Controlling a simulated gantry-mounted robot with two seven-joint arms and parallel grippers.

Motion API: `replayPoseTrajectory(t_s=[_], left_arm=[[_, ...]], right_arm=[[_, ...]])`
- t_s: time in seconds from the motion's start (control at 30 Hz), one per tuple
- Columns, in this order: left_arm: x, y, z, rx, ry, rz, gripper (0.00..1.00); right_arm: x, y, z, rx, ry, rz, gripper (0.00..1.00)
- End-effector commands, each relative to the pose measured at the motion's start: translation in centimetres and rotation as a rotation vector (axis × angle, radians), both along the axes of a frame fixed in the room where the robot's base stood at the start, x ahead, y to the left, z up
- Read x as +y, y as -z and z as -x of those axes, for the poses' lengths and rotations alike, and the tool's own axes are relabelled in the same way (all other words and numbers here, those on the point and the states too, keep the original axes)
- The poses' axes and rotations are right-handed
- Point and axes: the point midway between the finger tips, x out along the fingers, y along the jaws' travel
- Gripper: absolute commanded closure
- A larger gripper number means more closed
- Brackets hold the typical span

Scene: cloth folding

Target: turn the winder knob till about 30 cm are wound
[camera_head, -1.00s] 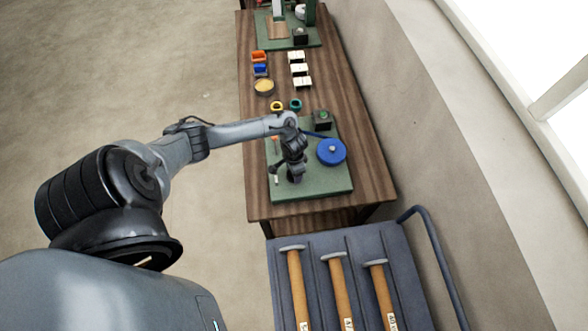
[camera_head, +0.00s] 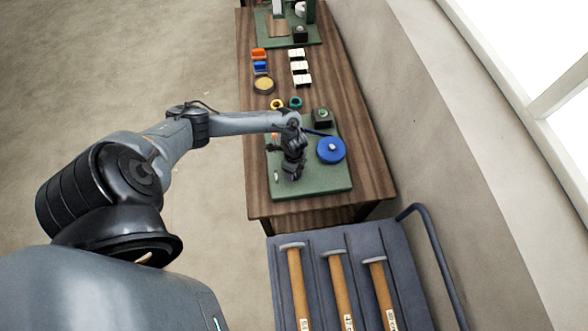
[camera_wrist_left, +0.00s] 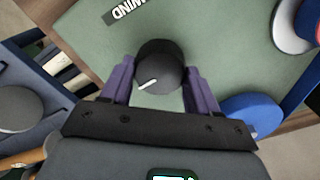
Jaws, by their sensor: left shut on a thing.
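The winder knob is a black round knob (camera_wrist_left: 160,68) with a white pointer line, on a green board (camera_wrist_left: 110,50) with a label reading "WIND". In the left wrist view the pointer aims to the lower left. My left gripper (camera_head: 292,176) is over the board in the head view. In the left wrist view its two purple fingers (camera_wrist_left: 150,85) stand on either side of the knob and are shut on it. A blue disc-shaped reel (camera_head: 331,150) sits on the board to the right of the gripper. In the head view the gripper hides the knob. My right gripper is not in view.
A wooden table (camera_head: 375,180) carries the board. A small dark box (camera_head: 321,115), a yellow ring (camera_head: 277,104) and a teal ring (camera_head: 295,103) are at the board's far edge. A blue-grey cart (camera_head: 390,240) with hammers stands in front.

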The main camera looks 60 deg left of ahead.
Motion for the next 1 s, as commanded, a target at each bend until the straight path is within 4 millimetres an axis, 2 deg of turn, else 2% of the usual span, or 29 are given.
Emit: replayPoseTrajectory(t_s=[1.0], left_arm=[[0.0,0.1,0.0,-0.001,0.938,0.001,0.70]], right_arm=[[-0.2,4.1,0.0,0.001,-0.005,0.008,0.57]])
